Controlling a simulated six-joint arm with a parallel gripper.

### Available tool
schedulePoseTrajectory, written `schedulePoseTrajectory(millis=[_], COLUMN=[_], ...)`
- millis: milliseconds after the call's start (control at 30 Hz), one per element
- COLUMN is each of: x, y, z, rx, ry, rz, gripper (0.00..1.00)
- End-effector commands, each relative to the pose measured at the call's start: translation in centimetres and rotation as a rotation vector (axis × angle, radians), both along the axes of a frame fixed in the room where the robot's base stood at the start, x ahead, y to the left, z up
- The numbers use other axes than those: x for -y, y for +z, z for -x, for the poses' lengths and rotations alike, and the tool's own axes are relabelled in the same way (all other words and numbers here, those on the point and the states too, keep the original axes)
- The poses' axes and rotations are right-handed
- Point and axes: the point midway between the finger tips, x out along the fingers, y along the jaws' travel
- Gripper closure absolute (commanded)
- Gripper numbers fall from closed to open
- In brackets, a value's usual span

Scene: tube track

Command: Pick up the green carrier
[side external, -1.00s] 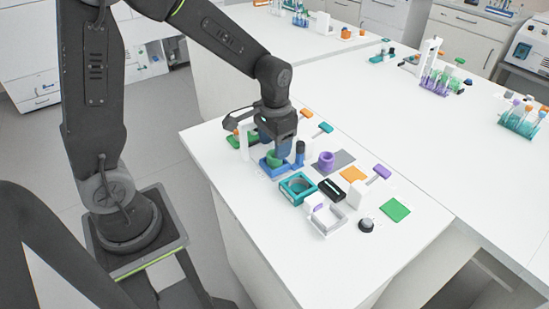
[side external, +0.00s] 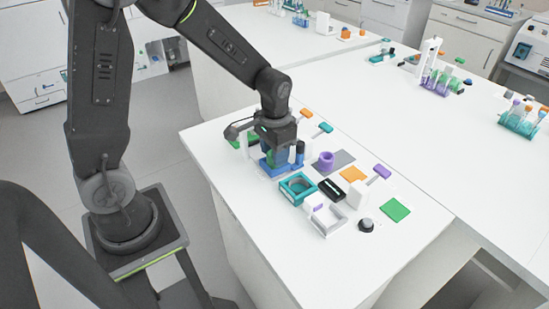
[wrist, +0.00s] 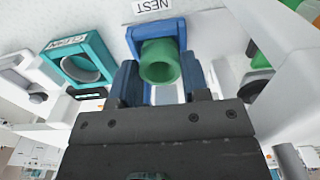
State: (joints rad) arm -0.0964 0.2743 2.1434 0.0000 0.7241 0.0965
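The green carrier (wrist: 160,62) is a hollow ring-like cylinder in the wrist view. It sits at the blue nest (wrist: 156,28), which has a "NEST" label beside it. In the side view the carrier (side external: 277,158) is partly hidden behind my gripper, over the blue base (side external: 268,168). My gripper (wrist: 160,75) points down with its blue fingers apart, one on each side of the carrier. The fingers look very near its walls; I cannot see clear contact. In the side view my gripper (side external: 279,155) is low over the nest.
A teal square holder (side external: 297,188) marked "CLEAN" stands close by. A purple ring (side external: 326,160), black box (side external: 332,189), white tray (side external: 327,220) and dark knob (side external: 366,226) are to the right.

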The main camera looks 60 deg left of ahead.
Motion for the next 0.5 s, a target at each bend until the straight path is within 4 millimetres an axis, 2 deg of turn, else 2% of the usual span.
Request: schedulePoseTrajectory(millis=[33, 133, 267, 500], x=[0.0, 0.0, 0.0, 0.0], y=[0.0, 0.0, 0.3, 2.1], z=[0.0, 0.0, 0.0, -0.1], rx=[0.0, 0.0, 0.002, 0.003], ry=[0.0, 0.0, 0.0, 0.0], rz=[0.0, 0.0, 0.0, 0.0], gripper=[0.66, 0.74, 0.74, 0.74])
